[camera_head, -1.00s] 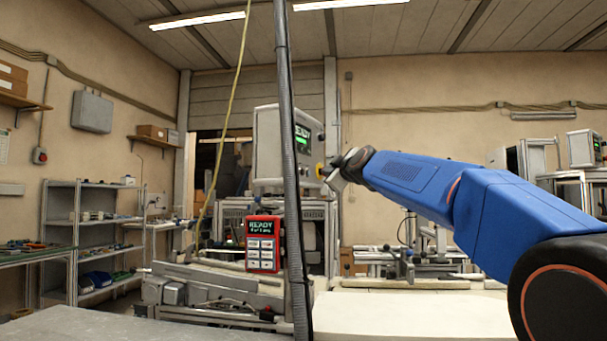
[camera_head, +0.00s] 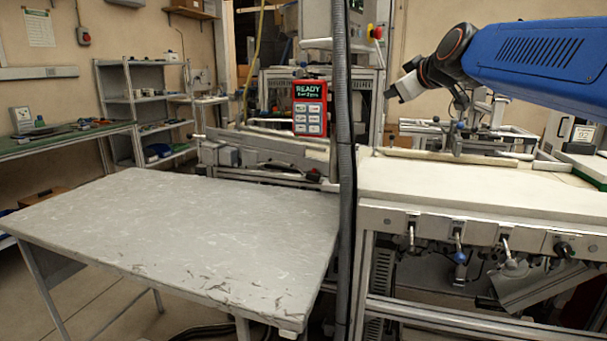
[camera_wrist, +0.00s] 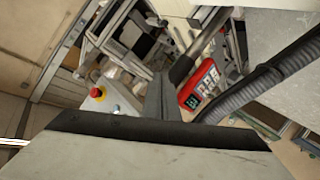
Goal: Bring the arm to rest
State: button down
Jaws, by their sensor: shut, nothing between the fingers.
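My blue arm reaches in from the upper right of the head view. My gripper (camera_head: 391,93) is at its left end, pointing down and to the left, with its fingers shut and nothing held. It hangs in the air above the back of the white-topped bench (camera_head: 450,190), apart from any surface. In the wrist view my gripper (camera_wrist: 162,98) shows as grey fingers close together, with the red control box (camera_wrist: 200,84) beyond them to the right.
A dark hose (camera_head: 345,200) runs vertically left of my gripper. The red control box (camera_head: 309,107) reads READY. A machine panel with a red button (camera_head: 377,32) stands just behind and left of my gripper. The grey table (camera_head: 190,235) at the left is bare.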

jog(key=s+d+f+m+g+h, duration=0.1)
jog(key=s+d+f+m+g, duration=0.1)
jog(key=s+f, duration=1.1)
jog(key=s+d+f+m+g+h, duration=0.1)
jog(key=s+d+f+m+g, duration=0.1)
jog(key=s+f, duration=1.1)
jog(key=s+d+f+m+g+h, duration=0.1)
jog(key=s+f+m+g, duration=0.3)
jog(key=s+f, duration=1)
notch_tip(320, 180, down, 2)
jog(key=shift+d+f+m+g, duration=0.1)
jog(key=shift+d+m+g, duration=0.2)
jog(key=shift+d+g, duration=0.3)
jog(key=shift+a, duration=0.1)
